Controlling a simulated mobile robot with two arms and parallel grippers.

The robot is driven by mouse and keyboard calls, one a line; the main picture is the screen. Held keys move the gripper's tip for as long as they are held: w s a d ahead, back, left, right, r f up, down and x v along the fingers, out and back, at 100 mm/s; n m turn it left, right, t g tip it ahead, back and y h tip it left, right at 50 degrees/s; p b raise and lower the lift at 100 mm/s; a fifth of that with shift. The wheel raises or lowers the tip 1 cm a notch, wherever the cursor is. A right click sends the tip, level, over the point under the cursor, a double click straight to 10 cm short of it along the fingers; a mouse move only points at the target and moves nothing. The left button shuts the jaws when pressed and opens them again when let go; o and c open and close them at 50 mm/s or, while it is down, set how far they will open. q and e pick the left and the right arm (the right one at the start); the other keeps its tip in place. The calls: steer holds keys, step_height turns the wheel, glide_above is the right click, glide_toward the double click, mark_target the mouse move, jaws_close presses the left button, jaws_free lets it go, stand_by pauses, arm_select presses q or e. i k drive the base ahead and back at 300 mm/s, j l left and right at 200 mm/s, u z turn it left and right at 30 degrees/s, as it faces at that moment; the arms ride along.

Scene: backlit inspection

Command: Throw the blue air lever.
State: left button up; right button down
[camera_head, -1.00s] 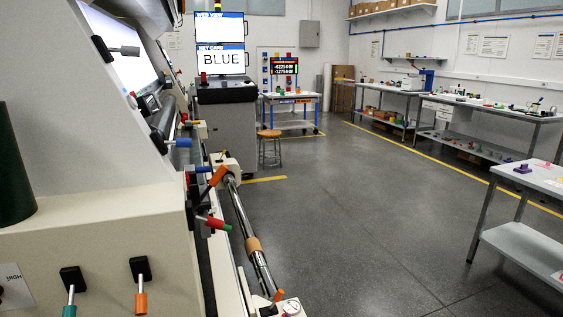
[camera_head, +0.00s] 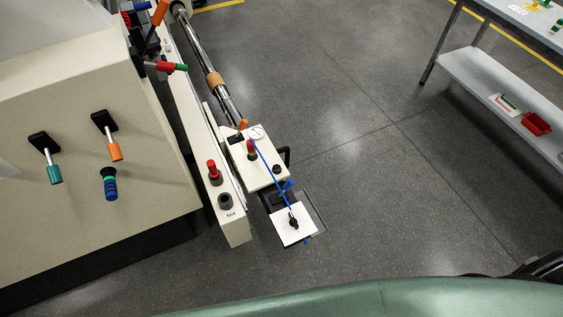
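Several blue parts show on the machine at left. A small blue lever-like part (camera_head: 288,185) stands at the end of the cream box, beside a long thin blue line running to a white plate (camera_head: 292,224) with a black knob. A blue handle (camera_head: 140,6) is cut by the top edge. I cannot tell which one is the air lever. Neither of my grippers is in view.
The panel also has a teal-handled lever (camera_head: 54,174) and an orange-handled lever (camera_head: 115,151). A red-and-green handle (camera_head: 172,67) juts from the machine's side. The grey floor (camera_head: 350,160) right of the machine is clear up to a metal table (camera_head: 490,95).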

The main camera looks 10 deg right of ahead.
mark_target(290, 182)
steer(key=i+l+u, duration=0.15)
steer(key=l+u, duration=0.3)
steer(key=l, duration=0.65)
steer(key=l+u, duration=0.5)
steer(key=l, duration=0.6)
steer(key=k+l, duration=0.1)
steer(key=k, duration=0.2)
steer(key=k+l, duration=0.1)
steer(key=k, duration=0.2)
steer(key=l+u, duration=0.05)
